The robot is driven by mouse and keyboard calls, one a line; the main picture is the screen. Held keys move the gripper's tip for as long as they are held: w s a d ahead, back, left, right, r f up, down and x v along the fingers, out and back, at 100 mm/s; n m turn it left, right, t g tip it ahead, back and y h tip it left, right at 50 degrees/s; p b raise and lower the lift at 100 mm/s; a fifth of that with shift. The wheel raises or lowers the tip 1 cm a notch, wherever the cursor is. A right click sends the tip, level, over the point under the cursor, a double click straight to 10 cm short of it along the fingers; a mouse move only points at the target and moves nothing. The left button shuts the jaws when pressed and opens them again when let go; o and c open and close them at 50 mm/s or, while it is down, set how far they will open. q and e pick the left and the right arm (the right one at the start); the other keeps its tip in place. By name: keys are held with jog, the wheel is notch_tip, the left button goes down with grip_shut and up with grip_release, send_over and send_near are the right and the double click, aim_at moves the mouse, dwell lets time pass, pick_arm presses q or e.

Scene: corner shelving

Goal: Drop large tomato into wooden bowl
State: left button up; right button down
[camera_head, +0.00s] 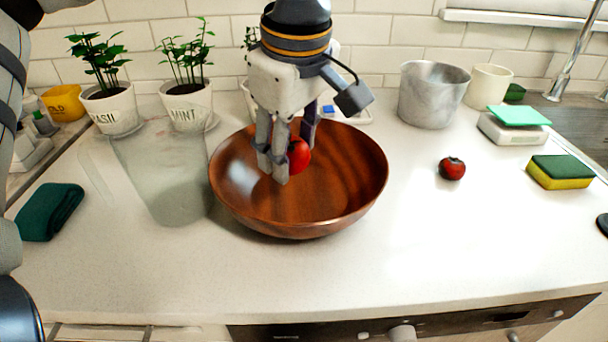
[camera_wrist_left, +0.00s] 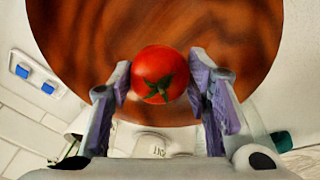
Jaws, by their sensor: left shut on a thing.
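A large red tomato (camera_head: 299,156) is held between the fingers of my left gripper (camera_head: 283,158). In the left wrist view the tomato (camera_wrist_left: 159,74) shows its green stem, with a finger of the left gripper (camera_wrist_left: 160,88) on each side. The brown wooden bowl (camera_head: 349,192) stands on the counter, and the gripper and tomato are over its inside in the head view. The bowl (camera_wrist_left: 232,40) fills the background behind the tomato in the left wrist view. The gap between tomato and bowl floor is hard to judge. My right gripper is not in view.
A smaller dark red tomato (camera_head: 452,169) lies on the counter to the right. A clear pitcher (camera_head: 165,175) stands close left of the bowl. A metal pot (camera_head: 430,96), a scale (camera_head: 514,130) and a sponge (camera_head: 560,173) are at right. The front counter is clear.

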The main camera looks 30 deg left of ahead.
pick_arm(q)
jog(key=shift+f, duration=0.3)
jog(key=o, duration=1.3)
jog(key=shift+c, duration=0.2)
jog(key=shift+r, duration=0.1)
jog(key=v, duration=1.2)
